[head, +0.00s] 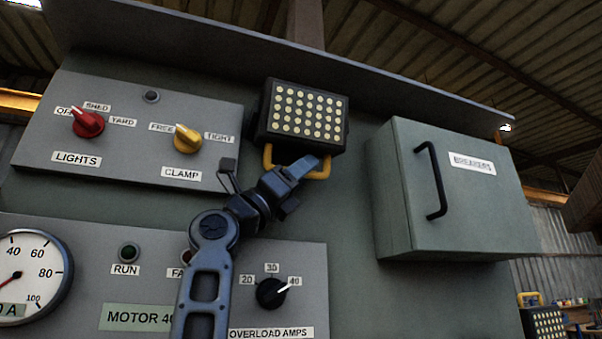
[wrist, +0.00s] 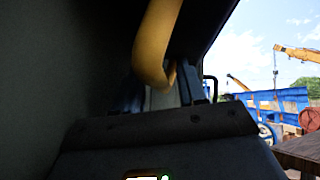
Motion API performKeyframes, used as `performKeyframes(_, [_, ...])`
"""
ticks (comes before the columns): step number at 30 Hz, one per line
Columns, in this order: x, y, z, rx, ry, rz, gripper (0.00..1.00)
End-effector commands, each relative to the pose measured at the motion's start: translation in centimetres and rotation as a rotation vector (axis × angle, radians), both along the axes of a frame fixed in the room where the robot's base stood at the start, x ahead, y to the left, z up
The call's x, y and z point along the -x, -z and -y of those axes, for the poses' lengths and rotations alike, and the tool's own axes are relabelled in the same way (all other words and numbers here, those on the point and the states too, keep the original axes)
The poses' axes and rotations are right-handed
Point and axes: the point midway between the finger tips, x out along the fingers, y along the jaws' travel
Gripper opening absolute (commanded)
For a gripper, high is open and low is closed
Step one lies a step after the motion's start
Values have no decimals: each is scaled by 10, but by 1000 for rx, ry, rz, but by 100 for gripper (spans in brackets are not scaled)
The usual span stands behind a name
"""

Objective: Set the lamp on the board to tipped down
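The lamp (head: 303,112) is a dark box with a grid of pale round lights, mounted high on the board (head: 350,210). Its face points outward in the head view. A yellow handle (head: 268,157) hangs below the lamp, and it also shows large in the wrist view (wrist: 155,45). My gripper (head: 314,166) is at the right part of the handle, just under the lamp. In the wrist view my fingers (wrist: 162,92) stand apart with a pale gap between them, and the handle's bend is at their tips. The fingers partly hide the handle in the head view.
A red lights knob (head: 88,123), a yellow clamp knob (head: 187,138) and a black overload knob (head: 271,292) sit on grey panels to the left and below. The breakers box (head: 445,190) juts out at right. An overhanging ledge (head: 290,48) runs above the lamp.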

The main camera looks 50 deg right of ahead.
Motion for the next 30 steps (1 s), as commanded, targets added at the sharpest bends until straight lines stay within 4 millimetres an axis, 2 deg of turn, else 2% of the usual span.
performKeyframes(8, [-2,5,-4,0,-1,0,41])
performKeyframes(21, [-20,50,-46,-1,-1,-1,41])
performKeyframes(30, [-22,55,-52,0,0,0,41])
